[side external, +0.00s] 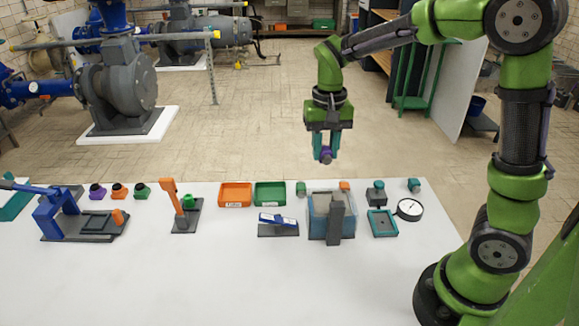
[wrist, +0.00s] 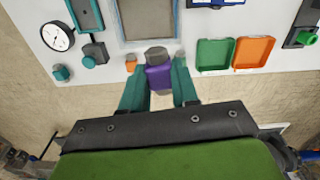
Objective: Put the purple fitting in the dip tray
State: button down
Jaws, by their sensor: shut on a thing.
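My gripper (side external: 325,152) is shut on a purple fitting (side external: 326,155) and holds it in the air, beyond the table's far edge. In the wrist view the purple fitting (wrist: 158,77), with a grey end, sits between the teal fingers. Below it on the table stand a blue-walled tank (side external: 318,222), an orange tray (side external: 235,205), a green tray (side external: 270,206) and a small teal-rimmed tray (side external: 383,234). The labels on the orange and green trays are too small to read, so I cannot tell which one is the dip tray.
Another purple fitting (side external: 97,191) stands in a row with orange and green ones at the left. A blue press (side external: 62,216), an orange-handled stand (side external: 178,208) and a round gauge (side external: 409,209) are on the white table (side external: 260,285). Its front is clear.

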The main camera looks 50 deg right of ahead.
aim_at(333, 193)
jog(key=shift+m, duration=0.6)
jog(key=s+f, duration=0.1)
jog(key=s+a+f, duration=0.1)
jog(key=f, duration=0.1)
jog(key=s+f, duration=0.2)
jog(key=shift+s+a+f, duration=0.1)
jog(key=shift+a+f, duration=0.05)
jog(key=shift+a, duration=0.15)
jog(key=shift+f, duration=2.05)
jog(key=shift+f, duration=0.2)
jog(key=c, duration=0.8)
grip_release()
jog(key=shift+c, duration=0.2)
jog(key=shift+r, duration=0.15)
